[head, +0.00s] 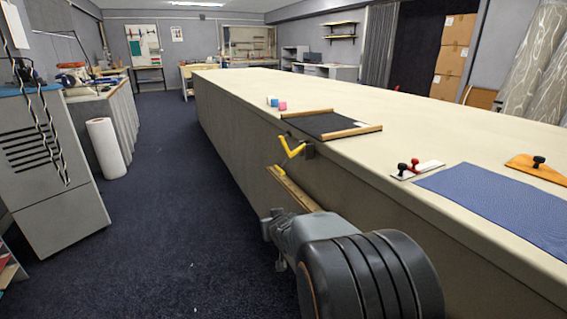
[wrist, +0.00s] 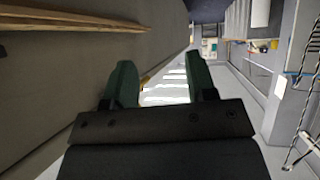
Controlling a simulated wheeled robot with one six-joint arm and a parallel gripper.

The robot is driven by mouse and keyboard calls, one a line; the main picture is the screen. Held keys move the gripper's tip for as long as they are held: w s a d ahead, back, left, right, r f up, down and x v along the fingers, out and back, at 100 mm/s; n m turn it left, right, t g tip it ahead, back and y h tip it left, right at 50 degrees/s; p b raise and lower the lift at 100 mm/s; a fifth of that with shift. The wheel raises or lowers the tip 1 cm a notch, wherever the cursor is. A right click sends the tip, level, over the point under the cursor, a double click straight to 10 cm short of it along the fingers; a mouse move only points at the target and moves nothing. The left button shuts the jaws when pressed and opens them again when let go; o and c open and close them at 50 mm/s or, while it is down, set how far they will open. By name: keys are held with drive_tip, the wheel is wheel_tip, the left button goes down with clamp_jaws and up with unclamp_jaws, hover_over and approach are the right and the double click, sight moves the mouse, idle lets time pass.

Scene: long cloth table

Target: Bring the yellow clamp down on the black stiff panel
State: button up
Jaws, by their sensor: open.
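The black stiff panel (head: 325,124) lies flat on the cream table near its left edge, with a wooden strip along each of two opposite sides. The yellow clamp (head: 292,150) is at the table edge in front of the panel. Its yellow arms form an open V, raised clear of the panel, on a dark mount at the edge. My gripper (head: 274,238) is low beside the table's side, nearer than the clamp and below it. In the wrist view my gripper (wrist: 161,80) has its dark green fingers spread, with nothing held between them.
A wooden bar (head: 293,188) runs along the table side between my arm and the clamp. On the long table (head: 400,122) are a blue cloth (head: 500,208), a white plate with red and black knobs (head: 415,169) and small blue and pink blocks (head: 277,104).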

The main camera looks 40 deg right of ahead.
drive_tip(key=w+d+r+t+p, duration=0.2)
drive_tip(key=d+r+t, duration=0.15)
drive_tip(key=d, duration=0.35)
drive_tip(key=t+y+p, duration=0.1)
drive_tip(key=t+p, duration=0.1)
drive_tip(key=t, duration=0.2)
approach(283, 172)
drive_tip(key=w, duration=0.3)
drive_tip(key=w+d+b, duration=0.1)
drive_tip(key=w, duration=0.3)
drive_tip(key=w+d, duration=0.1)
drive_tip(key=w, duration=0.2)
drive_tip(key=shift+w+d+f+b, duration=0.1)
drive_tip(key=shift+w+f+b, duration=0.2)
drive_tip(key=shift+w, duration=0.1)
drive_tip(key=shift+c, duration=0.2)
clamp_jaws()
